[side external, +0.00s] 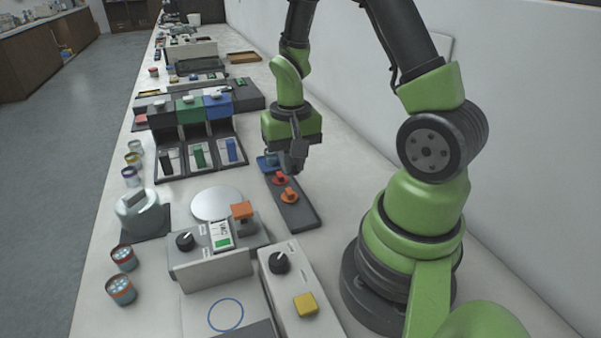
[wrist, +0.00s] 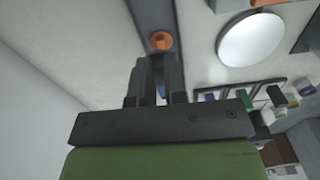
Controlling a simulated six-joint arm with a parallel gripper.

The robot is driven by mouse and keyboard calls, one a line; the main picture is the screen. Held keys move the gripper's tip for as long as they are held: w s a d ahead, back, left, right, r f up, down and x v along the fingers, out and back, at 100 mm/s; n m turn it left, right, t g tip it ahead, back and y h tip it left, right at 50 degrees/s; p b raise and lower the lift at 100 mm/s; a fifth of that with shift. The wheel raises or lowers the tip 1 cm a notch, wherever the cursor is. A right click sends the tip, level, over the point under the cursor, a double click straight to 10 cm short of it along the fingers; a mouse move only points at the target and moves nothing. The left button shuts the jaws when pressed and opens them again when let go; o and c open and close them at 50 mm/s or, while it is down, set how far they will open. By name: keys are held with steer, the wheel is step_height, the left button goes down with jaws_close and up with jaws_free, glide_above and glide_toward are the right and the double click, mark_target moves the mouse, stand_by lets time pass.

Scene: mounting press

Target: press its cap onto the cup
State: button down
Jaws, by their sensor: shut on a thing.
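My gripper (side external: 292,168) points down over the far end of a dark grey strip (side external: 303,217). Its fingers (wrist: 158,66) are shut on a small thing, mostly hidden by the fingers. A bluish sliver shows between them in the wrist view, but I cannot tell whether it is a cap. On the strip are a red knobbed piece (side external: 280,179) close to the fingertips and an orange one (side external: 290,195), also seen just past the fingertips in the wrist view (wrist: 161,40). A blue piece (side external: 267,162) stands at the strip's far end, left of the fingers. I cannot tell which piece is the cup.
A white disc (side external: 217,203) lies left of the strip. Control boxes with an orange knob (side external: 242,210) and a yellow button (side external: 306,304) stand in front. A silver dome (side external: 138,209), small cups (side external: 121,290) and black, green and blue dispensers (side external: 190,109) line the left side.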

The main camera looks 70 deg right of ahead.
steer(key=w+d+m, duration=0.1)
steer(key=w+d, duration=0.2)
steer(key=d, duration=0.1)
steer(key=w+d+m, duration=0.1)
steer(key=w+d, duration=0.3)
steer(key=w+d+m, duration=0.1)
steer(key=w+d, duration=0.3)
steer(key=shift+w+d+r+m, duration=0.1)
steer(key=shift+w+r+m, duration=0.15)
steer(key=shift+r+m, duration=0.15)
steer(key=shift+w+d+f, duration=0.1)
steer(key=shift+d+f, duration=0.05)
steer(key=shift+f, duration=0.85)
steer(key=shift+w+d+f, duration=0.1)
steer(key=shift+d+f, duration=0.05)
steer(key=shift+f, duration=0.9)
steer(key=shift+w+d+f, duration=0.1)
steer(key=shift+d+f, duration=0.05)
steer(key=shift+f, duration=0.85)
steer(key=shift+f, duration=0.15)
steer(key=c, duration=0.6)
jaws_free()
step_height(320, 180, up, 7)
